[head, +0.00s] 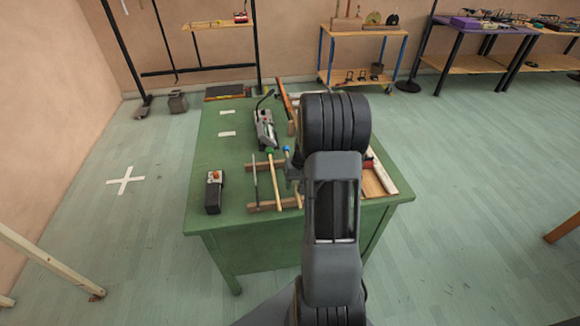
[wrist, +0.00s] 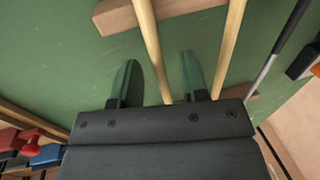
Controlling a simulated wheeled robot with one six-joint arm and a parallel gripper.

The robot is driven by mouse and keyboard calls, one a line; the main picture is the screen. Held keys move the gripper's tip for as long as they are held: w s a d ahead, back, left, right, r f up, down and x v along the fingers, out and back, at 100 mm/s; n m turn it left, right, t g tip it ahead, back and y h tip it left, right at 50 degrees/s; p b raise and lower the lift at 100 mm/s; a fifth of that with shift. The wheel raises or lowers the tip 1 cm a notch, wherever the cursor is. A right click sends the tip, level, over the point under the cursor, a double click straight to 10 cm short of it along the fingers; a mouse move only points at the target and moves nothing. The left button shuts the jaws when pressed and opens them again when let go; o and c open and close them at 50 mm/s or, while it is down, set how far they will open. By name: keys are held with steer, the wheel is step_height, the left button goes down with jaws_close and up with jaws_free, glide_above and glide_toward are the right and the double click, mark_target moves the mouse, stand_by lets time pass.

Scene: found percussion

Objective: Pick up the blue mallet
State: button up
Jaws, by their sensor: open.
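The blue mallet lies on the green table, its blue head (head: 286,149) toward the back and its pale wooden handle (head: 299,196) running toward the front. My gripper (wrist: 158,70) is open, with its two fingers apart. In the wrist view a wooden handle (wrist: 149,42), which appears to be the blue mallet's, passes between the fingers; I cannot tell whether either finger touches it. The mallet's head is not visible there. In the head view my arm covers much of the gripper and part of the mallet.
A green-headed mallet (head: 270,165) and a dark rod (head: 255,182) lie beside it on wooden bars (head: 265,206). The neighbouring handle (wrist: 231,40) is just right of the fingers in the wrist view. A black box (head: 214,193) stands at the table's left. The table's (head: 224,160) left strip is mostly clear.

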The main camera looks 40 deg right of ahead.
jaws_close()
stand_by(0.3)
steer(key=shift+r, duration=0.1)
